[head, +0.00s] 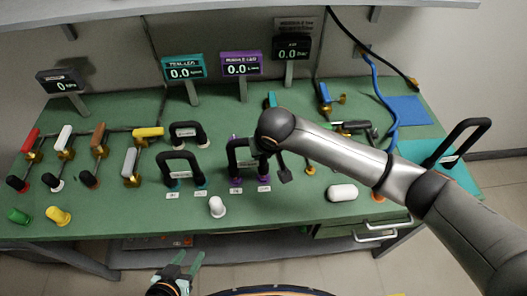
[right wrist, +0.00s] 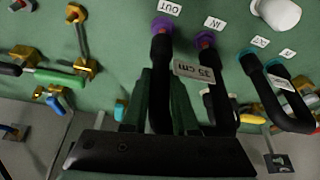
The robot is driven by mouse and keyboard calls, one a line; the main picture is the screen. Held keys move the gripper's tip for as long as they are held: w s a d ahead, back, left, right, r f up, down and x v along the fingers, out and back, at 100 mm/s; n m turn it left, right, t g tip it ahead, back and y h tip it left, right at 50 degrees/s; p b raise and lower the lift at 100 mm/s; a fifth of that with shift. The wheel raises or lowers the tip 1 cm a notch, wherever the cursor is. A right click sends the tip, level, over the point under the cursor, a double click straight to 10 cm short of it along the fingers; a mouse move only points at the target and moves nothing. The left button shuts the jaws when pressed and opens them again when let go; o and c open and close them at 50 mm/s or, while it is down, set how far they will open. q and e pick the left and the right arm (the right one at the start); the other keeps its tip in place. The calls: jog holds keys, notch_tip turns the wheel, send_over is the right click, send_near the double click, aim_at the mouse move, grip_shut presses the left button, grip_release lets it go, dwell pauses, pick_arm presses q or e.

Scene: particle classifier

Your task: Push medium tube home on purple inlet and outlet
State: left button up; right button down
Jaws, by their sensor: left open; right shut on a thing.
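The medium tube (head: 232,156) is a black inverted U with a white tag, standing over the purple fittings in the head view. In the right wrist view the tube (right wrist: 222,112) carries a tag reading 35 cm. Its ends meet the purple outlet (right wrist: 162,24) and purple inlet (right wrist: 205,40), marked OUT and IN. I cannot tell how deep the ends sit. My right gripper (right wrist: 162,85) is shut on the tube's outlet-side leg; my arm hides part of it in the head view. My left gripper (head: 178,268) is open and empty, low in front of the bench.
Another black tube (head: 181,158) stands on teal fittings just left. A white cap (head: 217,207) lies in front, and a white capsule-shaped piece (head: 342,192) lies to the right. Coloured-handled valves (head: 130,165) fill the left side. Displays stand at the back.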

jog(key=shift+f, duration=0.9)
jog(key=shift+f, duration=0.35)
jog(key=shift+f, duration=0.2)
jog(key=c, duration=0.6)
grip_release()
jog(key=shift+r, duration=0.1)
jog(key=v, duration=1.2)
jog(key=shift+r, duration=0.2)
